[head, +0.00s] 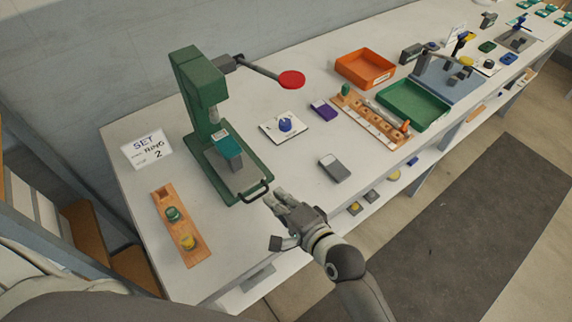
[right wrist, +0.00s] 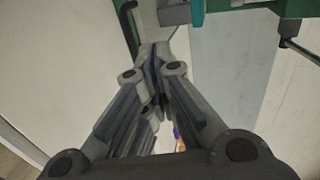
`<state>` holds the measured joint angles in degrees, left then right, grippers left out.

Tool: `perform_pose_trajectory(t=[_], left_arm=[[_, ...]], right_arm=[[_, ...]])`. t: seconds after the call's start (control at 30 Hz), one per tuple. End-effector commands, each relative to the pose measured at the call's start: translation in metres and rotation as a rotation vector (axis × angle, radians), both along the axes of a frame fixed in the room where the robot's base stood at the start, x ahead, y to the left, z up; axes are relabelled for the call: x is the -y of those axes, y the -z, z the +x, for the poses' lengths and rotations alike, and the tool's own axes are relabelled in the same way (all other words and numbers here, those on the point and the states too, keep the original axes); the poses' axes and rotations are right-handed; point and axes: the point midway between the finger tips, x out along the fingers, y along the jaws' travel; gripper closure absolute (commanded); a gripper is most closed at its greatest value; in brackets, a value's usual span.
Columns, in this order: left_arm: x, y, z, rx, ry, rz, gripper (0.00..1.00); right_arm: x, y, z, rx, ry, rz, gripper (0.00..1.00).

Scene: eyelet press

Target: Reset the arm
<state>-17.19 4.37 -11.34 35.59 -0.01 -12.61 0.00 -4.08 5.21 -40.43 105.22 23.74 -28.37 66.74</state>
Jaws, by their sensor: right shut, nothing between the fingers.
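The green eyelet press (head: 200,95) stands on the white bench at the left. Its lever arm with a round red knob (head: 291,79) points right and sits raised. A teal and grey block (head: 229,150) is on the press base. My right gripper (head: 276,196) is shut and empty, just off the black handle (head: 258,192) at the front of the press base; I cannot tell whether they touch. In the right wrist view the fingers (right wrist: 153,52) meet, with green press parts (right wrist: 245,8) beyond. My left gripper is not in view.
A wooden holder (head: 165,207) with green and yellow pieces lies left of the press. A grey box (head: 334,168), a purple block (head: 323,110) and a white pad with a blue piece (head: 270,129) lie to the right. Orange (head: 338,65) and green (head: 386,102) trays stand beyond.

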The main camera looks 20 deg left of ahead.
Motion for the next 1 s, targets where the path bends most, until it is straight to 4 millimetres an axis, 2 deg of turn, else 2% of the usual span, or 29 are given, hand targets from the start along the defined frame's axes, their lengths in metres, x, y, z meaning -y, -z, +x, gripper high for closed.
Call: perform_pose_trajectory(t=[0.23,0.37,0.47,0.6,0.7,0.8,1.0], left_arm=[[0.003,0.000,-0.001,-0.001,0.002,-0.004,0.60],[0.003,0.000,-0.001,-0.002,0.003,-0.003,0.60],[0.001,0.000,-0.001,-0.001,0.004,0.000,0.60],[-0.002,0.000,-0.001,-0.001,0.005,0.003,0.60],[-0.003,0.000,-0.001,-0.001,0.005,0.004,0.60],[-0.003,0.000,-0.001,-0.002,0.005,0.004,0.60],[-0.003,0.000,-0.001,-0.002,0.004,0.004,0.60]], right_arm=[[0.003,0.000,-0.001,0.004,0.000,-0.013,1.00],[0.026,0.008,-0.005,0.036,-0.011,-0.128,1.00],[0.064,0.020,-0.015,0.078,-0.040,-0.317,1.00],[0.140,0.040,-0.039,0.107,-0.120,-0.649,1.00],[0.189,0.048,-0.061,0.098,-0.194,-0.847,1.00],[0.228,0.053,-0.082,0.074,-0.266,-0.994,1.00],[0.291,0.053,-0.123,0.006,-0.403,-1.205,1.00]])
